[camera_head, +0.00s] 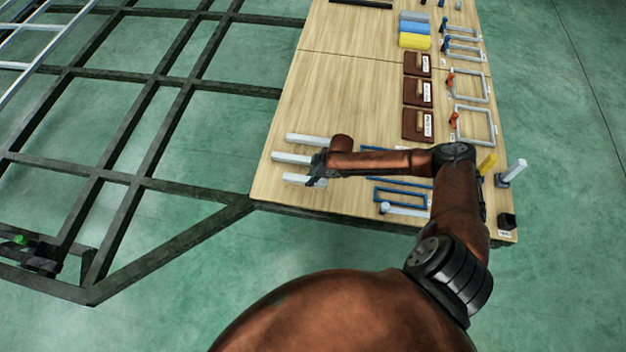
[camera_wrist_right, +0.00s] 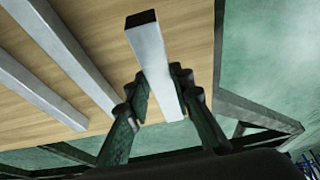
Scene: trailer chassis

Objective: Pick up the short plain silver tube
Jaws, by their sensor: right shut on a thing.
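Three plain silver tubes lie side by side near the left front corner of the wooden table (camera_head: 345,85): a far one (camera_head: 305,139), a middle one (camera_head: 288,158) and a near one (camera_head: 294,179). My right gripper (camera_head: 318,172) is at the near tube, partly hiding it. In the right wrist view, the fingers of this gripper (camera_wrist_right: 161,85) are closed on both sides of the silver tube (camera_wrist_right: 150,50), whose dark end points away. I cannot tell whether it is clear of the tabletop. My left gripper is not in view.
The other two tubes lie close on the left in the right wrist view (camera_wrist_right: 65,60). A dark trailer chassis (camera_head: 140,180) stands left of the table. The table's middle is bare.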

